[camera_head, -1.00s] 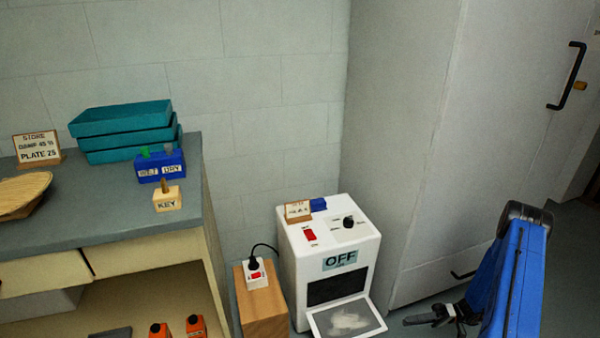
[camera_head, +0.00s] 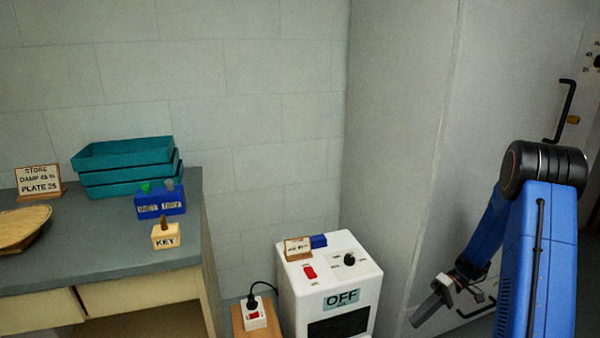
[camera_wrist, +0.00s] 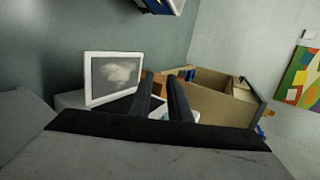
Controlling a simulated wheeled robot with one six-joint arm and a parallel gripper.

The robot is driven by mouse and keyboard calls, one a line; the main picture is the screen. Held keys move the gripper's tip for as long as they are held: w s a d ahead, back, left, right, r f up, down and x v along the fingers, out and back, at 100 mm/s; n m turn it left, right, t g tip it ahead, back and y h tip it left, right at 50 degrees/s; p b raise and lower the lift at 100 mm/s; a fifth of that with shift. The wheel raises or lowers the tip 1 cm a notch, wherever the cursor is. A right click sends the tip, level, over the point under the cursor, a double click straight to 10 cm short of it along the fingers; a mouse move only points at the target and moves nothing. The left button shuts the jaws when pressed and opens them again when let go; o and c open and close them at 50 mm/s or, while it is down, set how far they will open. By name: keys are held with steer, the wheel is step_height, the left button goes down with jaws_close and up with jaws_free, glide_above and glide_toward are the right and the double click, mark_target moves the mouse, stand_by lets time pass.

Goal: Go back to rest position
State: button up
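My gripper (camera_head: 432,311) hangs at the lower right of the head view, in front of the tall grey cabinet and to the right of the white machine. My blue arm is raised and bent above it. In the wrist view, the two dark fingers of my gripper (camera_wrist: 162,77) stand a little apart, with a narrow gap and nothing seen between them. The gripper touches nothing that I can see.
A tall grey cabinet (camera_head: 400,150) stands behind. The bench (camera_head: 90,250) at left holds teal trays (camera_head: 125,172) and a KEY block (camera_head: 166,237).

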steer(key=s+a+r+h, duration=0.3)
steer(key=s+r, duration=0.1)
steer(key=r, duration=0.7)
steer(key=s+a+r+m+t+h, duration=0.2)
steer(key=s+r+t, duration=0.3)
steer(key=s+r, duration=0.3)
steer(key=s+a+r+m+t+h, duration=0.2)
steer(key=s+r+t+h, duration=0.3)
steer(key=s+r, duration=0.4)
steer(key=shift+s+a+m+h, duration=0.3)
steer(key=shift+s+a, duration=0.35)
steer(key=shift+s, duration=2)
